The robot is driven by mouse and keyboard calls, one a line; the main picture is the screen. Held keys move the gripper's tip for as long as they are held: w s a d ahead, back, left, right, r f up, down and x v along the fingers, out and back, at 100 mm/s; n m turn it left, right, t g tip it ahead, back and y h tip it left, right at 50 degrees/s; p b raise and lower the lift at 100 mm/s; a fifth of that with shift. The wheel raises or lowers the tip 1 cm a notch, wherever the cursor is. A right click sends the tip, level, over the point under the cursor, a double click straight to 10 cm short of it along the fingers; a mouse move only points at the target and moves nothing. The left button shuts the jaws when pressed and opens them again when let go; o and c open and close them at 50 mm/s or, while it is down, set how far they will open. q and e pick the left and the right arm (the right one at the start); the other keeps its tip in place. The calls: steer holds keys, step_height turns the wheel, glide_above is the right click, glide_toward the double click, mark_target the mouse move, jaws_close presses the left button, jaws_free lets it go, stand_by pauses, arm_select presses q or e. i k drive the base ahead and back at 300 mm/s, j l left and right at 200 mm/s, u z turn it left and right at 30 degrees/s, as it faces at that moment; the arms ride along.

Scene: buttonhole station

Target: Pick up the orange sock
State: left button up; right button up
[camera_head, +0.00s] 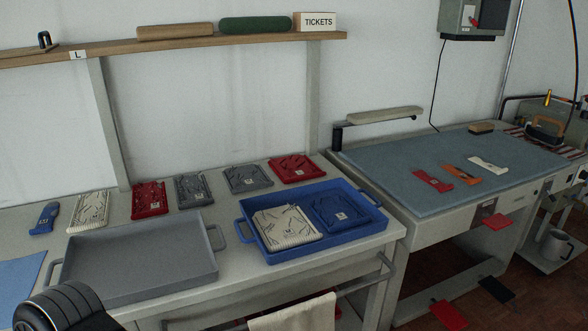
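The orange sock (462,174) lies flat on the blue-grey mat (395,160) of the right-hand table. It lies between a red sock (433,181) on its left and a white sock (488,165) on its right, apart from both. A dark rounded part of my own arm shows at the bottom left corner, far from the orange sock. Neither gripper's fingers are in view.
A blue tray (243,231) with folded garments and an empty grey tray (212,267) stand on the left table. An iron (546,133) and a lamp arm (385,115) flank the mat. Much of the mat is clear.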

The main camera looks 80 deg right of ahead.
mark_target(457, 172)
steer(key=z, duration=3.6)
